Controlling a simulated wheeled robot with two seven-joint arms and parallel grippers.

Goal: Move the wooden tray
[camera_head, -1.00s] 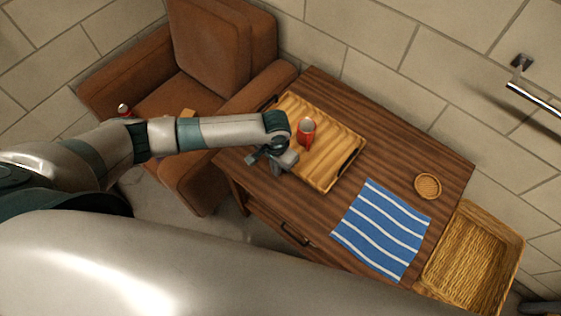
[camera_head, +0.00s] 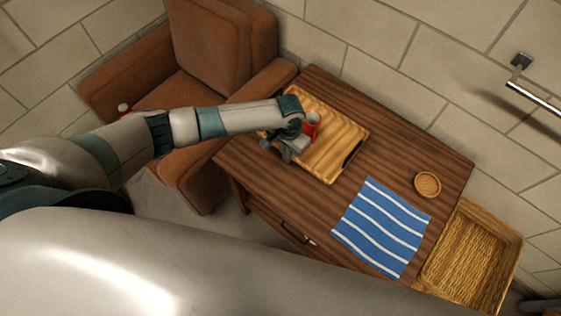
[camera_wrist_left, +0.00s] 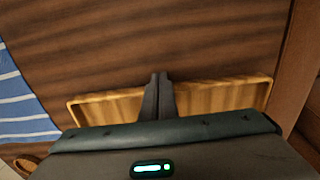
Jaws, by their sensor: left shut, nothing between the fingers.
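The wooden tray (camera_head: 338,150) lies on the brown table, with a dark handle at its right end. A red cup or can (camera_head: 313,127) with a pale top stands upright on it, partly behind my gripper. My left gripper (camera_head: 276,148) is shut and empty at the tray's near left side; the arm hides the tray's left end. In the left wrist view the closed fingers (camera_wrist_left: 158,85) cross the long side of the tray (camera_wrist_left: 222,97). Whether they touch it I cannot tell. My right gripper is not in view.
A blue striped cloth (camera_head: 382,228) and a small round wicker coaster (camera_head: 427,184) lie on the table (camera_head: 405,150) to the right. A wicker basket (camera_head: 472,255) stands beyond its right edge. A brown armchair (camera_head: 205,80) is at the left. A metal bar (camera_head: 530,95) is on the wall.

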